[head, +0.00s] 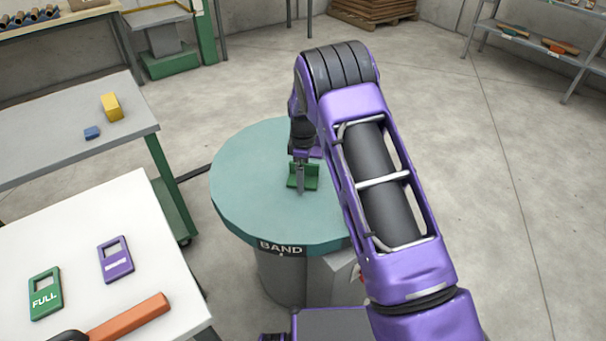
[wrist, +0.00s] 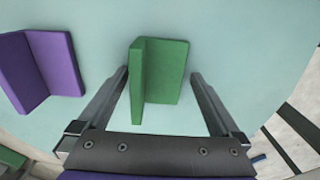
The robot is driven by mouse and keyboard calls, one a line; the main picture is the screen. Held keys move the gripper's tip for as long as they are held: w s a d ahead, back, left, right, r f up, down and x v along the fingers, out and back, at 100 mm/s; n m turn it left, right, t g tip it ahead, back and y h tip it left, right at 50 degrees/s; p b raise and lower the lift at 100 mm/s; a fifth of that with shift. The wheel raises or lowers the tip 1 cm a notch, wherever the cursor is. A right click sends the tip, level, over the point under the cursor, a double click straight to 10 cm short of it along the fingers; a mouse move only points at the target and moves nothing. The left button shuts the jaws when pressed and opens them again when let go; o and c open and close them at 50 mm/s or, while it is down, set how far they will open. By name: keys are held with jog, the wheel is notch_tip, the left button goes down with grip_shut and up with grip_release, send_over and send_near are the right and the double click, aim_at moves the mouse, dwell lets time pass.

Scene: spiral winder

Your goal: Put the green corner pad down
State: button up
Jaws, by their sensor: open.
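The green corner pad (head: 309,183) stands on the round teal turntable (head: 245,190) marked BAND. It is an L-shaped piece with two upright-looking faces meeting at a fold, and it also shows in the wrist view (wrist: 168,72). My gripper (head: 300,188) is low over the turntable at the pad. In the wrist view my gripper (wrist: 159,76) is open, with one finger on each side of the pad and gaps visible on both sides. The fingers and wrist partly cover the pad in the head view.
A purple corner pad (wrist: 55,65) is on the same teal surface, left of the green one in the wrist view. A white table (head: 150,240) at lower left bears a green FULL card (head: 45,300), a purple card (head: 116,268) and an orange-handled tool (head: 130,318). Open floor lies right.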

notch_tip(320, 180, up, 12)
jog(key=p, duration=0.1)
jog(key=shift+r, duration=0.1)
dwell(0.5)
